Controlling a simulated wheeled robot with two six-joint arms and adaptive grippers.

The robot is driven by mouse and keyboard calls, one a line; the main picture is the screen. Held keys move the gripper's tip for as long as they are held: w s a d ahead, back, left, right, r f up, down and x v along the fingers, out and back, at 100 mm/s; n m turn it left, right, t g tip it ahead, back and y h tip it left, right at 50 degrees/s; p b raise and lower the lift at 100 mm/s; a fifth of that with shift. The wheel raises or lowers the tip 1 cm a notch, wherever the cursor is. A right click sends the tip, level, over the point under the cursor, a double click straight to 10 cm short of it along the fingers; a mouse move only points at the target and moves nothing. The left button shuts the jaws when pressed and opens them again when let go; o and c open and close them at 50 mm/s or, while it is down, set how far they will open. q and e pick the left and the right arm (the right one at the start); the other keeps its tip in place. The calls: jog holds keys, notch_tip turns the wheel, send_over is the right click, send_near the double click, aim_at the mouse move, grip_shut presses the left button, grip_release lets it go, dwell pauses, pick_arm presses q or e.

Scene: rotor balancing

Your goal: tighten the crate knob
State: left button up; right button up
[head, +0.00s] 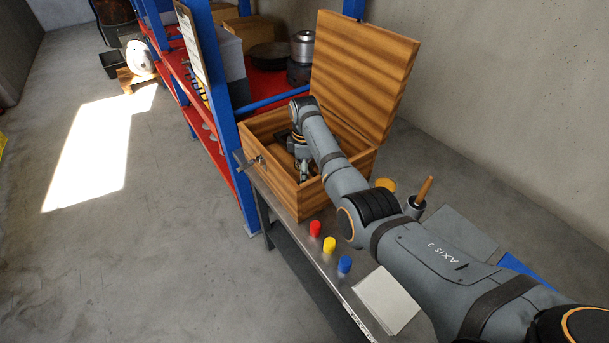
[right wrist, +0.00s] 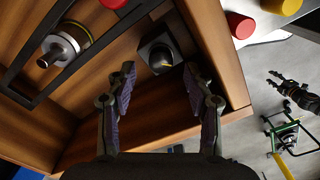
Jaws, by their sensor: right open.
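The wooden crate (head: 285,190) stands on the metal table with its lid (head: 362,68) open. My right arm reaches over its front wall, and my right gripper (head: 302,172) is inside. In the right wrist view my right gripper (right wrist: 160,85) is open and empty, its two fingers spread. A dark square block with a round dark knob (right wrist: 160,57) shows inside the crate, beyond and between the fingertips, with no visible contact. A silver rotor-like part (right wrist: 62,45) lies beside it within a black frame. My left gripper cannot be made out in the head view.
Red (head: 315,228), yellow (head: 329,244) and blue (head: 345,264) caps stand in front of the crate. A white sheet (head: 387,299) and a wooden-handled tool (head: 420,195) are nearby. A blue-and-red shelf (head: 225,130) adjoins the crate.

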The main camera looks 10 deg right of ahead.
notch_tip(320, 180, down, 3)
jog(key=shift+r, duration=0.2)
jog(key=shift+f, duration=0.15)
jog(key=shift+s+f, duration=0.1)
jog(key=shift+c, duration=0.8)
jog(key=c, duration=0.7)
pick_arm(q)
jog(key=shift+w+d+r, duration=0.1)
jog(key=shift+w+d, duration=0.15)
jog(key=shift+w, duration=0.55)
pick_arm(e)
grip_shut()
